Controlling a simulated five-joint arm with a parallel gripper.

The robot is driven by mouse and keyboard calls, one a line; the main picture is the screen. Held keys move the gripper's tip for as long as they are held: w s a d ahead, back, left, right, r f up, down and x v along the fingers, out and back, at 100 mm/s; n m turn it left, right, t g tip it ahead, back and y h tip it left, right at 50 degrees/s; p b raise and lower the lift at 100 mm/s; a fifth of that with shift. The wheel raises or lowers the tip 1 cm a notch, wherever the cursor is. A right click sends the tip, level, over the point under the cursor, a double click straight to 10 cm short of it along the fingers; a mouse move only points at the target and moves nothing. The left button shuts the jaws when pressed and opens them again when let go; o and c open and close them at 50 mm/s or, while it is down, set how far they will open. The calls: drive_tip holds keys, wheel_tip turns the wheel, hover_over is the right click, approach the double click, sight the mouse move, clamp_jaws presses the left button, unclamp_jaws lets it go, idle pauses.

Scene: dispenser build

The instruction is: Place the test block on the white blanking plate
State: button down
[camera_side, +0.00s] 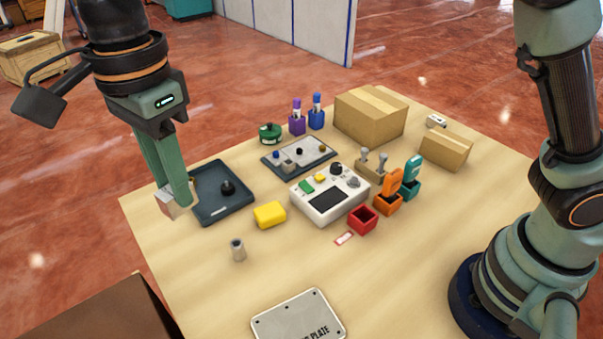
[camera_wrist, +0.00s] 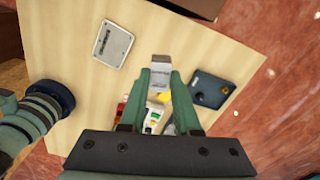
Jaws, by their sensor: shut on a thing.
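My gripper (camera_side: 187,196) is shut on a pale grey block, the test block (camera_side: 172,206), at the left side of the table in the side view. The fingers hide part of it. In the wrist view my gripper (camera_wrist: 160,76) has the block (camera_wrist: 160,62) between its fingertips. The block appears to be held above the table near its left edge, beside the dark tray. The white blanking plate (camera_side: 298,316) lies flat at the front of the table, cut off by the frame bottom. It also shows whole in the wrist view (camera_wrist: 113,43), with nothing on it.
The dark tray (camera_side: 210,211) with a black knob is right of my gripper. A yellow block (camera_side: 270,214) and a small grey cylinder (camera_side: 238,250) stand near the middle. Beyond are a white control box (camera_side: 327,213), coloured bins and cardboard boxes (camera_side: 371,125). Table around the plate is mostly clear.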

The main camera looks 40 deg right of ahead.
drive_tip(key=s+d+f+n, duration=0.1)
drive_tip(key=s+d, duration=0.2)
drive_tip(key=s, duration=0.3)
drive_tip(key=s+d+f, duration=0.1)
drive_tip(key=s+d, duration=0.3)
drive_tip(key=s, duration=0.2)
hover_over(298, 328)
wheel_tip(298, 328, down, 20)
drive_tip(key=shift+f, duration=0.25)
drive_tip(key=shift+f, duration=0.1)
drive_tip(key=c, duration=0.6)
unclamp_jaws()
drive_tip(key=shift+n, duration=0.3)
